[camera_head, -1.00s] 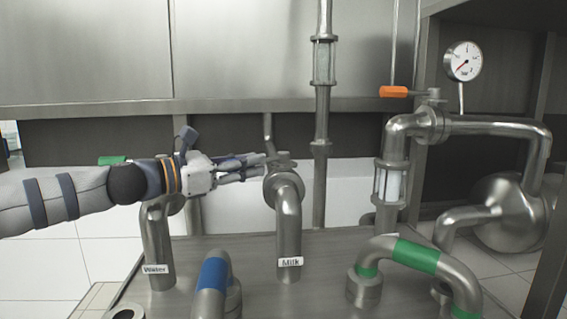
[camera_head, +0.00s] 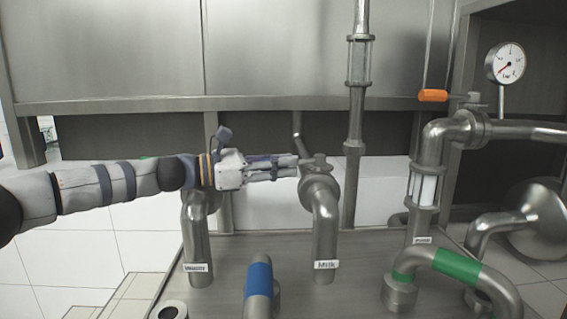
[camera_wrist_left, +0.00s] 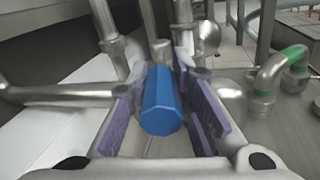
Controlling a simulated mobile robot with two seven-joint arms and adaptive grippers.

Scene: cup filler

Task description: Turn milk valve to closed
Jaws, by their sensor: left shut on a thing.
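The milk valve sits at the top of the steel pipe (camera_head: 324,225) labelled "Milk" in the head view. In the left wrist view its blue handle (camera_wrist_left: 161,103) points toward the camera, between the purple finger pads. My left gripper (camera_head: 292,168) reaches in from the left to the top of the milk pipe, fingers roughly level. It is shut on the blue handle, which the fingers hide in the head view. My right gripper is in neither view.
A pipe labelled "Water" (camera_head: 198,245) stands left of the milk pipe, under my left wrist. A blue-banded pipe (camera_head: 258,280) and a green-banded pipe (camera_head: 456,266) are in front. An orange handle (camera_head: 432,96) and a gauge (camera_head: 505,64) are at right.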

